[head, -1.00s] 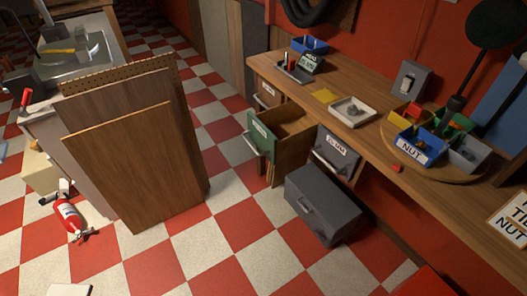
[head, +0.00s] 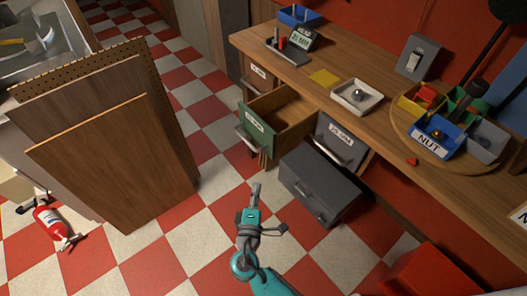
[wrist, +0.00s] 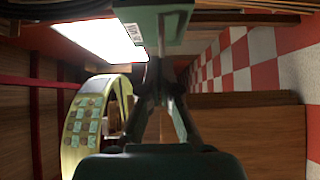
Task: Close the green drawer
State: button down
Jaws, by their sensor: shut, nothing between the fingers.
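The green drawer (head: 256,134) is pulled out of the workbench, with its wooden inside showing and no contents visible. Its front has a white label and a metal handle (head: 246,138). My gripper (head: 256,187) is shut and empty, in front of and below the green front in the head view. In the wrist view, the green front (wrist: 176,22) is at the top, beyond my gripper's fingers (wrist: 161,75). I cannot tell whether the fingertips touch it.
A dark grey box (head: 319,184) lies on the floor right of the drawer, below a grey drawer (head: 341,143). Leaning wooden boards (head: 115,165) stand at left. A fire extinguisher (head: 52,224) is on the floor. The workbench (head: 310,88) carries bins and a tray.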

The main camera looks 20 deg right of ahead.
aim_at(301, 131)
jog(key=shift+s+d+x, duration=0.2)
jog(key=shift+d+x, duration=0.2)
jog(key=shift+x, duration=1.75)
jog(key=shift+s+d+x, duration=0.2)
jog(key=shift+d+x, duration=0.15)
jog(key=shift+x, duration=1.85)
jog(key=shift+s+d+x, duration=0.2)
jog(key=shift+d+x, duration=0.2)
jog(key=shift+x, duration=1.75)
jog(key=shift+r, duration=0.15)
jog(key=w+d, duration=0.1)
jog(key=d, duration=0.3)
jog(key=w+d, duration=0.2)
jog(key=d, duration=0.3)
jog(key=w+d, duration=0.1)
jog(key=d, duration=0.4)
jog(key=shift+w, duration=0.3)
